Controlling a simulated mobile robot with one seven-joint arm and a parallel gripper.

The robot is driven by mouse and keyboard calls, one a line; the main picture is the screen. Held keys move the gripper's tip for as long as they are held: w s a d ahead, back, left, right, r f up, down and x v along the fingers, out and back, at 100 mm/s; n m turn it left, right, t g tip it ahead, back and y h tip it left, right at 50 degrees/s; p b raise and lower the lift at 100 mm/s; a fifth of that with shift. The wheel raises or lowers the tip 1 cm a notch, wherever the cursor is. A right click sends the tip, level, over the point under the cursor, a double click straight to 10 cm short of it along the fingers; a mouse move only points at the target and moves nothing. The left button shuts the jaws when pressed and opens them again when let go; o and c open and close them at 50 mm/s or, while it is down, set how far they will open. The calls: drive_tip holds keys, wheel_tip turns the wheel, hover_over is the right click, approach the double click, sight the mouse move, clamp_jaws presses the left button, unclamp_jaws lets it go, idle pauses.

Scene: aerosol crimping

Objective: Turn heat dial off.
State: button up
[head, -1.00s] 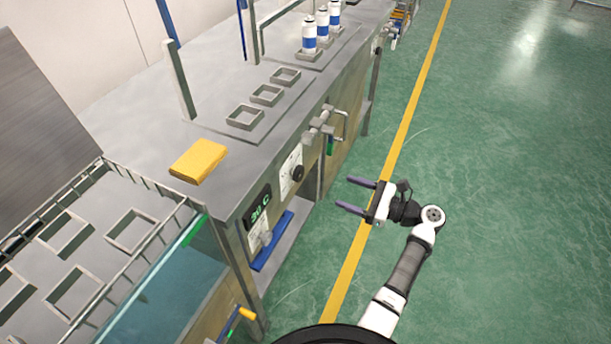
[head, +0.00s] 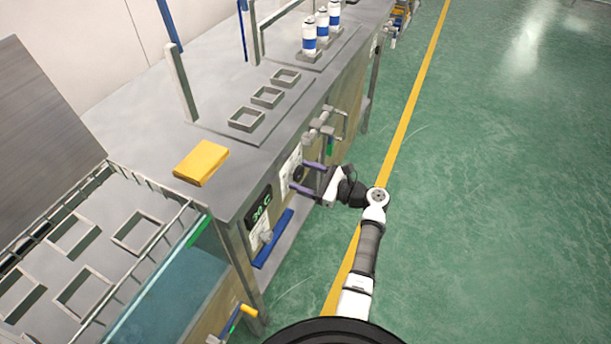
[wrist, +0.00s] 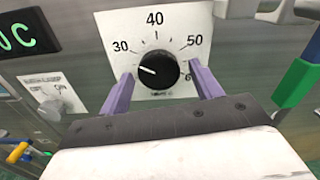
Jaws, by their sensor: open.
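The heat dial is a black knob (wrist: 158,70) on a white plate (wrist: 124,27) marked 30, 40 and 50, with a further mark at lower right. Its white pointer line points left, just below the 30. My gripper (head: 297,176) is open, with its purple fingers at the front panel of the bench. In the wrist view, my gripper (wrist: 160,75) has one finger on each side of the knob, with visible gaps. In the head view the fingers and the panel's angle partly hide the knob.
A green digital display (head: 259,212) is left of the dial; it appears to read 30 C. Another labelled knob (wrist: 50,110) is below it. A blue bar (head: 272,239) runs low on the panel. A metal handle (head: 325,122) projects right of the dial. The floor to the right is clear.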

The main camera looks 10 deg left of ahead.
drive_tip(key=c, duration=1)
drive_tip(key=shift+o, duration=0.2)
drive_tip(key=shift+n, duration=0.4)
drive_tip(key=n+b, duration=0.3)
drive_tip(key=n, duration=0.2)
drive_tip(key=shift+w+f+n+b, duration=0.1)
drive_tip(key=shift+n+b, duration=0.2)
drive_tip(key=n+b, duration=0.3)
drive_tip(key=n, duration=0.2)
drive_tip(key=shift+r+n+b, duration=0.2)
drive_tip(key=shift+n+b, duration=0.1)
drive_tip(key=shift+b, duration=0.1)
drive_tip(key=o, duration=1)
drive_tip(key=shift+d, duration=0.1)
drive_tip(key=shift+c, duration=0.2)
